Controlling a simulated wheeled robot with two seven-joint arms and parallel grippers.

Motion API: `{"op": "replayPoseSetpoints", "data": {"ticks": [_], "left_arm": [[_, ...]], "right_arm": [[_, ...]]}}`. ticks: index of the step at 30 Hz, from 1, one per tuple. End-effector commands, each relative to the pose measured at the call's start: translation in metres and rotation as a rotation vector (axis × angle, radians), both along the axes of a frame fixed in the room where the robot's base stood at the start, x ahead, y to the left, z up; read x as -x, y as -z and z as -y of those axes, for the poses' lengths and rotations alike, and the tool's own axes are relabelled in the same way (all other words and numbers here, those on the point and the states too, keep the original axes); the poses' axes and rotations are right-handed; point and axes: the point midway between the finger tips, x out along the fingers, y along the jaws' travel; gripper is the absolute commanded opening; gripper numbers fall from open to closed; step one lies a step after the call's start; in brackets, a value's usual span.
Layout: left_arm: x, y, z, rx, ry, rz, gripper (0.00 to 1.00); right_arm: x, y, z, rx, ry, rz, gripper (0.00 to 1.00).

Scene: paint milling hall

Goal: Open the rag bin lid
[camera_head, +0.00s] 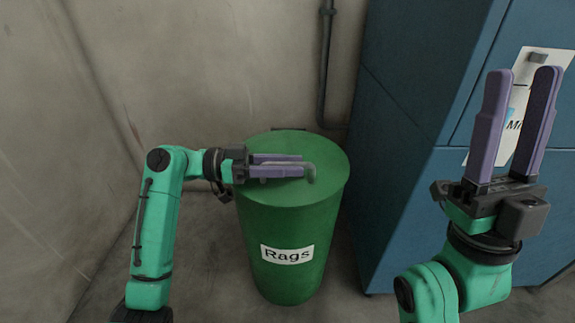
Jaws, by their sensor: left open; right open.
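The rag bin (290,225) is a green drum with a white "Rags" label (287,254) on its front, standing on the floor at the middle of the head view. Its green lid (297,144) is shut, with a dark hinge piece at the back edge. A small greyish handle (310,173) shows on the lid by the tips of my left gripper. My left gripper (309,166) is open, reaching in from the left low over the lid; its purple fingers lie around or over the handle, I cannot tell which. My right gripper (525,75) is open and empty, fingers pointing up.
A large blue cabinet (400,110) stands close to the right of the bin, with a paper sheet (514,110) on it behind my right gripper. A concrete wall (210,60) with a dark pipe (325,60) is behind the bin. Floor is free around the bin's front.

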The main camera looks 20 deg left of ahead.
Motion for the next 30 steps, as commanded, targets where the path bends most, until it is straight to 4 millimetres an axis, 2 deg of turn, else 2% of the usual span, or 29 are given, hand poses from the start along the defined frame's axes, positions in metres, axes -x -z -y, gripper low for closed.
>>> {"op": "replayPoseSetpoints", "data": {"ticks": [2,3,5,6,30], "left_arm": [[0.0001,0.0,-0.0001,0.0,0.0,0.0,0.43],[0.0001,0.0,-0.0001,0.0,0.0,0.0,0.28],[0.0002,0.0001,-0.0002,0.0,0.0,0.0,0.05],[0.0002,0.0001,-0.0002,0.0,0.001,0.0,0.0],[0.0008,0.0013,0.0,-0.002,0.003,-0.003,0.0]], "right_arm": [[-0.0001,0.0,0.0001,0.0,0.0,-0.001,0.5],[-0.0002,0.0,0.0,0.0,0.0,-0.001,0.5],[-0.0002,0.0,0.0,0.0,0.0,-0.001,0.5],[-0.0002,0.0,0.0,0.0,0.0,-0.001,0.5],[-0.0006,0.0006,0.0,0.0,-0.001,-0.002,0.5]]}}
